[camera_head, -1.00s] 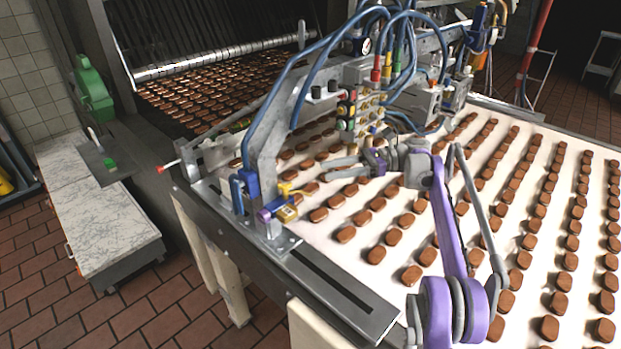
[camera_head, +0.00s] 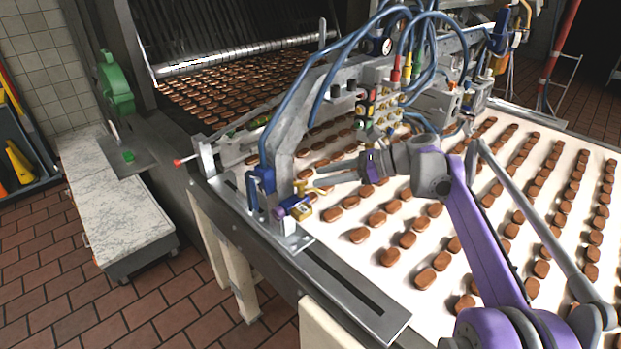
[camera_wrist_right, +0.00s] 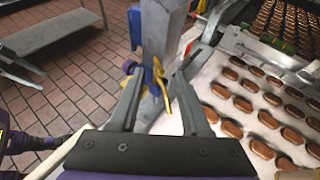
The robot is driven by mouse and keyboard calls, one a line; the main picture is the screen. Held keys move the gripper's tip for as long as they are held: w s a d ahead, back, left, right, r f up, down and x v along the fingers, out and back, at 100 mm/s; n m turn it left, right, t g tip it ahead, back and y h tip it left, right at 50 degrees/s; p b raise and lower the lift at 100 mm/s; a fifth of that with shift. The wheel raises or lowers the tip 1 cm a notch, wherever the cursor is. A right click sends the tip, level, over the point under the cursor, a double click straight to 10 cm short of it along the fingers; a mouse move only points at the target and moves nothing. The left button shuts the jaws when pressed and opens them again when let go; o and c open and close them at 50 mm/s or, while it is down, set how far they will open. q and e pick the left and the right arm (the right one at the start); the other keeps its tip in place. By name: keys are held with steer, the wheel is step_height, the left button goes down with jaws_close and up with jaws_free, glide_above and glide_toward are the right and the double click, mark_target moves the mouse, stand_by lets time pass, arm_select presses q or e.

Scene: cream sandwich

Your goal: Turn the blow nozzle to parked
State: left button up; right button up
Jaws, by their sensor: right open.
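The blow nozzle appears to be the small brass fitting (camera_head: 299,211) with a yellow lever and a purple end, low on the grey bracket at the belt's near left edge. In the right wrist view the yellow lever (camera_wrist_right: 160,82) shows in front of the grey post, between the finger lines. My right gripper (camera_head: 320,180) is open and empty, its fingers pointing left, with the tips close to the lever. I cannot tell whether they touch it.
The grey bracket (camera_head: 281,150) carries blue hoses and a valve block (camera_head: 378,108) just behind my right gripper. Rows of brown biscuits lie on the white belt (camera_head: 335,236) below. A marble-topped bench (camera_head: 115,205) stands at left, with tiled floor between.

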steer(key=shift+x, duration=2.1)
